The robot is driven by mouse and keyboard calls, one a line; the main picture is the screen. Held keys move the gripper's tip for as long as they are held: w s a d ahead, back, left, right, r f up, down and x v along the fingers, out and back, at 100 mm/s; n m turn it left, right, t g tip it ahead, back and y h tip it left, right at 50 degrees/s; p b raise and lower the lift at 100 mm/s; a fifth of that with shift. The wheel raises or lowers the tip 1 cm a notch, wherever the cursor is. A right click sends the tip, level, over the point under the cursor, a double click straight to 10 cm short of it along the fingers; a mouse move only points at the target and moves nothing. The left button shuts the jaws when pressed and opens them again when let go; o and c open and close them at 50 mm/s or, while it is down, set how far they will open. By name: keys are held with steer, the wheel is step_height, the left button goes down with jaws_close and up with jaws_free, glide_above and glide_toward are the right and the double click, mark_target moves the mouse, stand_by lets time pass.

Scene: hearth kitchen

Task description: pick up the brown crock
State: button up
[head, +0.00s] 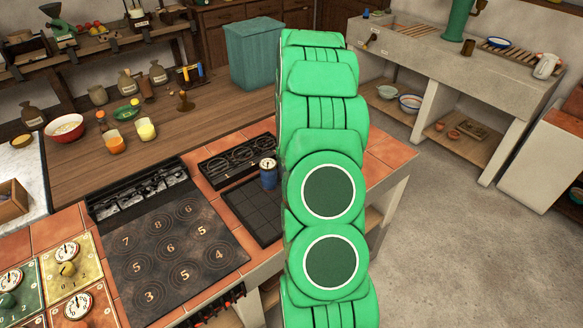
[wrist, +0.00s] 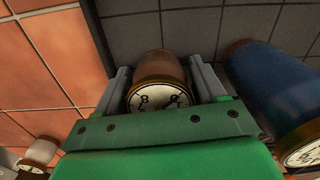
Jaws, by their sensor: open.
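The brown crock (wrist: 160,66) stands between the two fingers of my gripper (wrist: 161,86) in the wrist view. A pale dial with dark figures shows at its near end. One grey finger is on each side of it; my gripper is open, and I cannot tell whether either finger touches the crock. The green palm covers the lower part of the wrist view. In the head view my green arm hides both the gripper and the brown crock.
A blue crock (wrist: 270,85) stands close right of my gripper; it also shows in the head view (head: 268,179) on a dark grid tile panel (head: 252,211). A numbered hob (head: 172,252) lies left of that. Orange tiles (wrist: 50,55) border the panel.

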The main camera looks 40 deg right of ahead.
steer(key=c, duration=1)
steer(key=shift+r, duration=0.1)
steer(key=shift+r, duration=0.45)
step_height(320, 180, up, 2)
steer(key=shift+w+r, duration=0.1)
steer(key=shift+r, duration=0.15)
steer(key=shift+s+a+r, duration=1.2)
steer(key=shift+s+r, duration=0.4)
steer(key=shift+s, duration=0.45)
steer(key=shift+s+a+r, duration=1.15)
steer(key=shift+s+r, duration=0.4)
steer(key=shift+s, duration=0.45)
steer(key=shift+s+a+r, duration=1.2)
steer(key=shift+s+r, duration=0.4)
steer(key=shift+s, duration=0.45)
